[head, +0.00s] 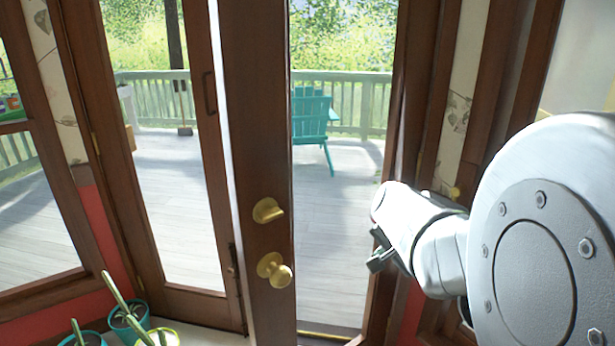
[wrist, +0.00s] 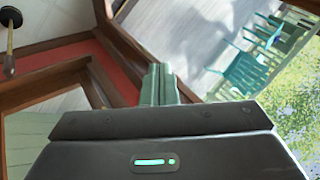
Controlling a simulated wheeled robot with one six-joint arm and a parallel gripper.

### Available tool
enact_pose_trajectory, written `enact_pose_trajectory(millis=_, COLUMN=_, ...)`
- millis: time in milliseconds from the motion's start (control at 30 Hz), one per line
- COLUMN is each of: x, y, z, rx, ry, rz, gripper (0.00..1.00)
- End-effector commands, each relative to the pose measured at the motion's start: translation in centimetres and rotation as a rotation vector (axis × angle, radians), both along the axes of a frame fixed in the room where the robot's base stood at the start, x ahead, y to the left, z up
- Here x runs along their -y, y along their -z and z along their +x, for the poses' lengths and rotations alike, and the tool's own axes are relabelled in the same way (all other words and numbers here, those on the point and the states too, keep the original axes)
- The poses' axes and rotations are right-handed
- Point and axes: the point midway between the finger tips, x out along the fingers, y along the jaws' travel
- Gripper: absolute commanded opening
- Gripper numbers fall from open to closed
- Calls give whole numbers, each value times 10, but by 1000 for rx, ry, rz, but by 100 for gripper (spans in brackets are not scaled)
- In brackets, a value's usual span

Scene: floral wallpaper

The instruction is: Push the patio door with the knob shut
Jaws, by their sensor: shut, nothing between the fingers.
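The patio door (head: 255,130) is brown wood, with a brass knob (head: 274,268) below a brass lock turn (head: 267,210). A bright strip runs down the left edge of its knob stile. The deck shows to the right of this stile; I cannot tell whether through glass or an open gap. My gripper (head: 380,258) is to the right of the knob, apart from it, near the right jamb. In the wrist view its fingers (wrist: 158,85) are together and hold nothing. The knob cannot be made out surely in that view.
Potted plants (head: 130,318) stand on the floor at lower left. A glazed panel with a dark handle (head: 209,93) is left of the knob stile. A teal chair (head: 310,118) stands outside on the deck (head: 340,210). The right jamb (head: 405,130) is close to my arm.

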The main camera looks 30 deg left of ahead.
Motion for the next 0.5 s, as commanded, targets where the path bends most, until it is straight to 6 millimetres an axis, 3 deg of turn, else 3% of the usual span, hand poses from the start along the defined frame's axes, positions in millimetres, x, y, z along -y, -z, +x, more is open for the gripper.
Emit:
enact_pose_trajectory(millis=33, x=-18, y=-38, z=-14, rx=-13, ry=-12, rz=46, gripper=0)
enact_pose_trajectory(millis=200, x=-61, y=-100, z=-56, rx=-90, ry=-23, rz=176, gripper=0)
enact_pose_trajectory(millis=333, x=-80, y=-129, z=-81, rx=-142, ry=-29, rz=242, gripper=0)
enact_pose_trajectory(millis=500, x=-89, y=-141, z=-95, rx=-178, ry=-31, rz=278, gripper=0)
